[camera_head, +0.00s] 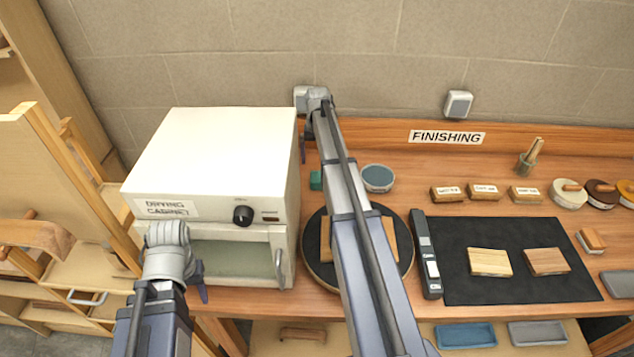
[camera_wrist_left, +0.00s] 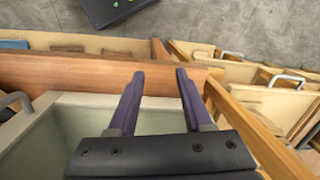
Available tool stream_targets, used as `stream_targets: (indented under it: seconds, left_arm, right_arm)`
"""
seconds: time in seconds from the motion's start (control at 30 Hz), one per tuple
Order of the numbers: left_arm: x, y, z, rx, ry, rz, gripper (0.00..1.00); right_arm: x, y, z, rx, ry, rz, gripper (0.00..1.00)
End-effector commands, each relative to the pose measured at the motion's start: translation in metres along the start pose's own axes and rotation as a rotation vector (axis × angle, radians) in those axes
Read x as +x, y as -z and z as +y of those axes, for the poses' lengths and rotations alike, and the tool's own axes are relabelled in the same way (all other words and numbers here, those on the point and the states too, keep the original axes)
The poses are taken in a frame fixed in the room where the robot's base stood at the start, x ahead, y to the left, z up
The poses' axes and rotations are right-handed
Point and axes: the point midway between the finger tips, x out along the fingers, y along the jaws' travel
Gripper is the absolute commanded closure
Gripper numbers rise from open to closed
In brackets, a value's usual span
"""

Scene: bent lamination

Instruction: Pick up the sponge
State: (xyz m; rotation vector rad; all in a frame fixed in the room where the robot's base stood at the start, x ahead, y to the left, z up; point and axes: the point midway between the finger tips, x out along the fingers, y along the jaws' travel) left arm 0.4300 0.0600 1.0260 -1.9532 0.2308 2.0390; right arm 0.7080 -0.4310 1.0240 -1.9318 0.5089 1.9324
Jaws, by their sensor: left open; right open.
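I cannot pick out a sponge for certain. A small green block (camera_head: 316,180) stands on the bench just right of the white drying cabinet (camera_head: 215,150), and it may be the sponge. It is partly hidden by the cabinet and close to my right arm. My right gripper (camera_head: 306,138) is near the back wall, beyond the green block, mostly hidden by its own wrist. My left gripper (camera_head: 199,284) is in front of the cabinet's door. In the left wrist view its two fingers (camera_wrist_left: 158,82) are apart with nothing between them.
A round turntable (camera_head: 313,270) with wooden pieces lies under my right arm. A blue-topped round container (camera_head: 378,178) stands behind it. A black mat (camera_head: 515,285) with two wooden blocks lies to the right. Small labelled blocks (camera_head: 484,192) and round tins (camera_head: 570,195) line the back.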

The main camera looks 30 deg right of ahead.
Motion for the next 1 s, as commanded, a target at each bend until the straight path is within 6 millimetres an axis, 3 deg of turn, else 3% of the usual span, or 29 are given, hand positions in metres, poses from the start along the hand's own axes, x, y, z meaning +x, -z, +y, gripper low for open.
stream_targets:
  seconds: [0.3,0.67,1.0]
  left_arm:
    - [0.025,0.001,0.002,-0.001,0.000,0.000,0.50]
    - [0.034,0.002,0.003,-0.002,0.000,0.000,0.50]
    - [0.073,0.004,0.007,-0.003,0.000,0.000,0.50]
  right_arm:
    - [0.025,0.000,0.000,0.000,0.000,0.000,0.00]
    - [0.034,-0.001,0.001,0.000,0.000,0.000,0.00]
    - [0.074,-0.003,0.002,0.000,0.000,0.000,0.00]
